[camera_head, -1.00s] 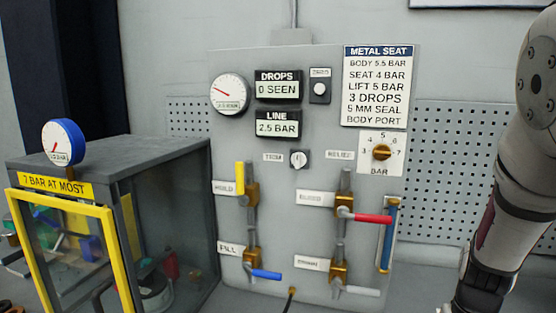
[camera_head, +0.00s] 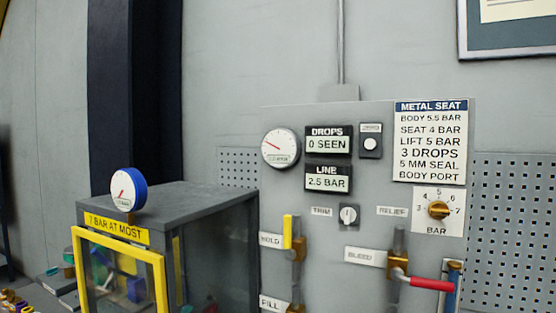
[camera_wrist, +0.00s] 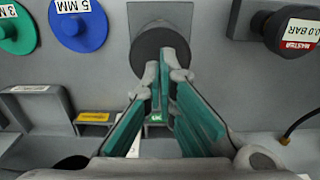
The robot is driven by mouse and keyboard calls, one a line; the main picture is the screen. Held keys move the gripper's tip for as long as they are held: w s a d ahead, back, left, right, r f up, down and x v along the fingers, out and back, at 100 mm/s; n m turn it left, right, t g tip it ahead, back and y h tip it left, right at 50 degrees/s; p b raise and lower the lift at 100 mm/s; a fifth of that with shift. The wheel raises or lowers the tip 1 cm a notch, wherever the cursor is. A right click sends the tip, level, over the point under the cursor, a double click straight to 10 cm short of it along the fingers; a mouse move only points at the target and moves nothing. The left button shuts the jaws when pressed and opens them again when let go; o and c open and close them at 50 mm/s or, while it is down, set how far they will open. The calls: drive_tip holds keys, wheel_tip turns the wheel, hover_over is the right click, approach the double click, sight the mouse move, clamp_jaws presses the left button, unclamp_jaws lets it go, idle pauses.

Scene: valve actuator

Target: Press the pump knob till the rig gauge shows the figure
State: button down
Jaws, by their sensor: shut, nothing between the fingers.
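My gripper (camera_wrist: 165,68) shows only in the wrist view. Its teal fingers are shut and empty, with the tips in front of a dark round knob (camera_wrist: 152,42) on a grey mount, which looks like the pump knob. I cannot tell whether the tips touch it. In the head view, a white dial gauge (camera_head: 280,147) sits on the grey panel, its needle pointing upper left. A blue-cased gauge (camera_head: 124,190) stands on the cabinet; its small figures are unreadable. The LINE display (camera_head: 328,179) reads 2.5 BAR. I cannot tell which gauge is the rig gauge.
A card (camera_head: 430,141) lists METAL SEAT figures, including body 5.5 bar. The cabinet (camera_head: 190,197) is marked 7 BAR AT MOST. In the wrist view, a blue disc (camera_wrist: 78,24) marked 5 MM is left of the knob, and a dark MASTER gauge (camera_wrist: 285,29) reading 0.0 BAR is right.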

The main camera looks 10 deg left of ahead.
drive_tip(key=shift+f, duration=0.15)
drive_tip(key=shift+f+b, duration=0.5)
drive_tip(key=shift+f, duration=0.2)
drive_tip(key=shift+f, duration=0.35)
drive_tip(key=shift+f+b, duration=0.6)
drive_tip(key=shift+f, duration=0.1)
drive_tip(key=shift+f+b, duration=1.1)
drive_tip(key=shift+f, duration=0.5)
drive_tip(key=shift+r, duration=0.1)
drive_tip(key=shift+r+p, duration=2.55)
drive_tip(key=shift+r, duration=0.85)
drive_tip(key=shift+f, duration=0.3)
drive_tip(key=shift+f+b, duration=0.35)
drive_tip(key=shift+b, duration=0.05)
